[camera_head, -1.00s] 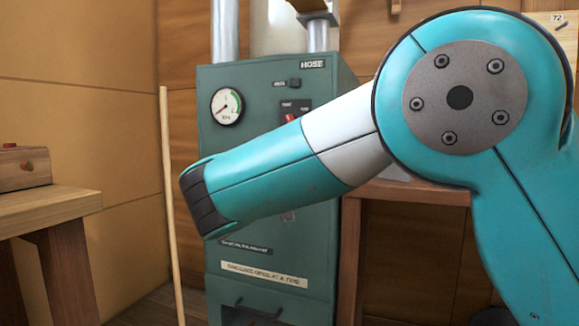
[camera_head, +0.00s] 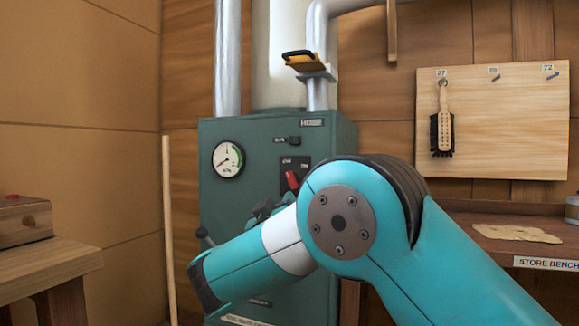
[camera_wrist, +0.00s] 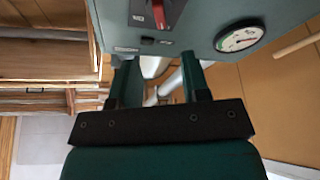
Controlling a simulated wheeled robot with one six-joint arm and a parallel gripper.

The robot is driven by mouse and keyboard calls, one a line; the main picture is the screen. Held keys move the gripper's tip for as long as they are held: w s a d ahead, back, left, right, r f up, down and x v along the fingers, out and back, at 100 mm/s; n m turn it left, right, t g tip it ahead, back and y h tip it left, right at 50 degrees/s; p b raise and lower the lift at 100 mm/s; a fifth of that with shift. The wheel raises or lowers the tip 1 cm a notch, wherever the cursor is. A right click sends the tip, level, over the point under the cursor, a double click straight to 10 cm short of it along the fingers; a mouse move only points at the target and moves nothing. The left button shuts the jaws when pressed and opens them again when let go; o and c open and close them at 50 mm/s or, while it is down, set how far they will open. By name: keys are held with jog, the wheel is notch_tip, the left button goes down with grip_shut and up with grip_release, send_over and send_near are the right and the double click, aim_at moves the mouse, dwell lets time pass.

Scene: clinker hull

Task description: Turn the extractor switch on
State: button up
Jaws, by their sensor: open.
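The extractor is a green cabinet (camera_head: 245,140) with a round gauge (camera_head: 228,159) at its upper left. Its red switch lever (camera_head: 292,180) sits on a dark plate right of the gauge, just above my arm in the head view. Its setting is too small to read. The wrist view shows the cabinet inverted, with the red lever (camera_wrist: 168,14) at the top edge and the gauge (camera_wrist: 239,36) to its right. My gripper (camera_wrist: 158,72) is open and empty, its two fingers apart, below the lever in that picture. My arm hides the cabinet's lower front.
A lever with a dark ball end (camera_head: 205,238) shows by my arm. A yellow-handled gate (camera_head: 302,61) is on the pipe above. A pale pole (camera_head: 168,230) leans left. Benches stand left (camera_head: 50,264) and right (camera_head: 490,236); a brush (camera_head: 442,125) hangs on a board.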

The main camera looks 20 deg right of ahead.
aim_at(290, 181)
jog(key=shift+p+x, duration=4.85)
jog(key=shift+x, duration=0.75)
jog(key=shift+c, duration=0.4)
grip_shut()
